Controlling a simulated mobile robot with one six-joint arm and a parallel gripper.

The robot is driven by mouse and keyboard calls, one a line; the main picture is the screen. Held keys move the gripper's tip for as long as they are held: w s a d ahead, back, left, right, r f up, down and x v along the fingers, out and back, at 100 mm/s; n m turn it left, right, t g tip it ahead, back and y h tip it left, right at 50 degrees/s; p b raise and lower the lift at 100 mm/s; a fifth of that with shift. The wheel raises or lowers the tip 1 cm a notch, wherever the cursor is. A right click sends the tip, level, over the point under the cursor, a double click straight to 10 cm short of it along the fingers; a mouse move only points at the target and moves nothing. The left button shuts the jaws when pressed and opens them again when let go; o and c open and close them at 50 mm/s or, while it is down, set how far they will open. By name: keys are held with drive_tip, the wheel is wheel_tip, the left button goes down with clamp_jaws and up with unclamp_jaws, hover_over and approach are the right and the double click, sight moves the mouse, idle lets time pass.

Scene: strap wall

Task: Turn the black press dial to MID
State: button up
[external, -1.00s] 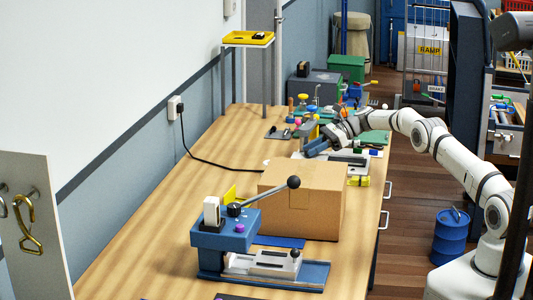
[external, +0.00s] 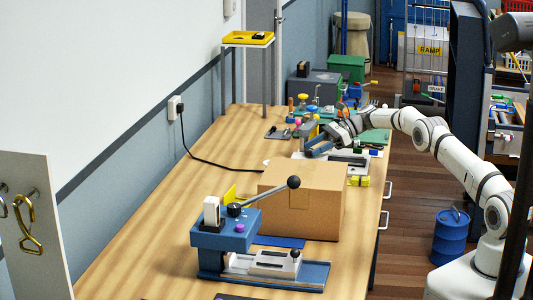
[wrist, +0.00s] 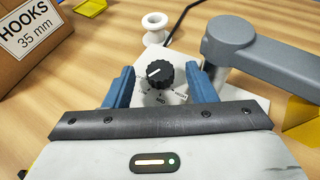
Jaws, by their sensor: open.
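A black ribbed dial (wrist: 160,74) with a white pointer line stands on a pale plate in the wrist view. The pointer lies toward the left side of the dial. The plate carries the label MID (wrist: 161,100) just below the dial, with partly hidden labels on either side. My gripper (wrist: 161,88) is open, its blue fingers left and right of the dial with gaps on both sides. In the external view my gripper (external: 316,149) is low over the far part of the bench, and this dial cannot be made out there.
A grey arm (wrist: 270,60) lies close to the right finger. A cardboard box marked HOOKS (wrist: 30,35) is at the left. A white spool (wrist: 155,24) stands behind the dial. A blue lever press (external: 225,233) stands on the near bench, with clear wood to its left.

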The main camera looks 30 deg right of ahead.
drive_tip(key=v, duration=0.6)
drive_tip(key=shift+s+d+b, duration=0.1)
drive_tip(key=shift+d+b, duration=0.2)
drive_tip(key=shift+r, duration=0.1)
